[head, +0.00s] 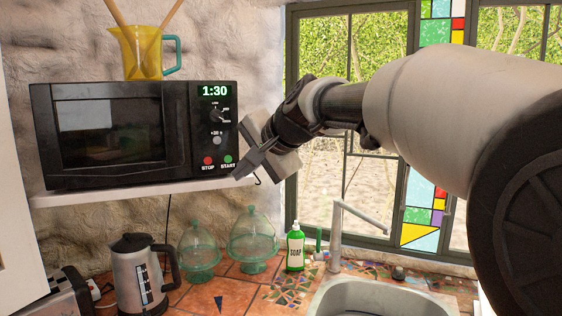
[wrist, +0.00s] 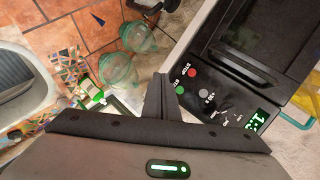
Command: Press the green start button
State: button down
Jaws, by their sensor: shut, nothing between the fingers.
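The black microwave (head: 110,135) sits on a white shelf, its door shut and its display reading 1:30. The green start button (head: 228,160) is at the lower right of its control panel, beside the red stop button (head: 208,161). In the wrist view the green button (wrist: 180,90) shows just right of my fingertips. My gripper (head: 236,178) is shut and empty.
A yellow jug (head: 135,52) with wooden utensils stands on the microwave. The white shelf (head: 120,195) runs under it. Below are two glass domes (head: 253,240), a kettle (head: 140,275), a green soap bottle (head: 295,248) and a sink (head: 375,298) with a tap.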

aim_at(228, 159)
jog(key=shift+w+a, duration=0.15)
jog(key=shift+w, duration=0.05)
jog(key=shift+w+a+p, duration=0.6)
jog(key=shift+w+p, duration=0.15)
jog(key=shift+w, duration=0.55)
jog(key=shift+w+a+p, duration=0.65)
jog(key=shift+w+p, duration=0.1)
jog(key=shift+w, duration=0.6)
jog(key=shift+w+a+p, duration=0.6)
jog(key=shift+w+p, duration=0.15)
jog(key=shift+w, duration=0.55)
jog(key=shift+w+r, duration=0.1)
jog(key=shift+w+a+p, duration=0.15)
jog(key=shift+w+p, duration=0.15)
jog(key=shift+p, duration=0.05)
